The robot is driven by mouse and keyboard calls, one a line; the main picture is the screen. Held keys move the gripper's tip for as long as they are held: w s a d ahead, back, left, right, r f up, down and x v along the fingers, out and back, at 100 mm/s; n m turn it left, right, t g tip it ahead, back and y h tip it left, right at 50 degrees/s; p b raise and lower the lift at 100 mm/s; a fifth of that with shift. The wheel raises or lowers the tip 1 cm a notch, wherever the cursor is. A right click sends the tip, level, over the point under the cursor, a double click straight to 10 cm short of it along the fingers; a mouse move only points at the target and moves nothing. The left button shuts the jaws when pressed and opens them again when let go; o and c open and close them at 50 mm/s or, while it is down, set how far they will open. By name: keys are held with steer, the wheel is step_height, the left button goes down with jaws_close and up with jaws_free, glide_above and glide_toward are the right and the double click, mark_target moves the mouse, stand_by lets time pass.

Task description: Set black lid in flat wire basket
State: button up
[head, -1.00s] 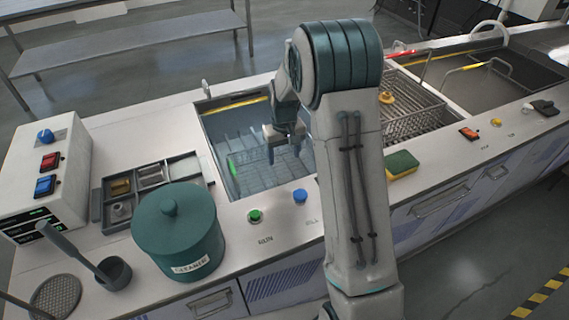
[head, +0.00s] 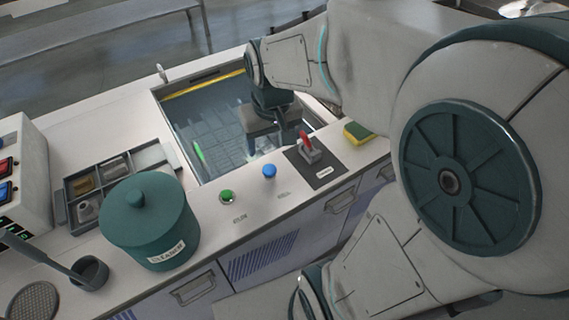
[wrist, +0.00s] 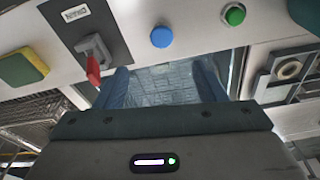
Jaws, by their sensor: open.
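My gripper (head: 266,148) is open and points down over the front right part of the water-filled tank (head: 176,93). In the wrist view, my gripper (wrist: 162,74) has its two fingers apart with only the tank's water and gridded floor showing between them. A wire basket (wrist: 28,106) shows partly at the left edge of the wrist view, beyond the tank. My arm hides that side in the head view. I cannot make out a black lid in either current view.
A red-handled switch (head: 309,150) stands on the front rim near my gripper, beside a sponge (head: 358,132). Blue (head: 269,171) and green (head: 227,196) buttons line the front. A teal lidded pot (head: 150,228) and a divided tray (head: 110,178) stand left.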

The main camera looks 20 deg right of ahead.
steer(key=s, duration=0.8)
steer(key=shift+s+r+m+t, duration=0.15)
steer(key=shift+r+m+t, duration=0.05)
steer(key=shift+m+t, duration=0.1)
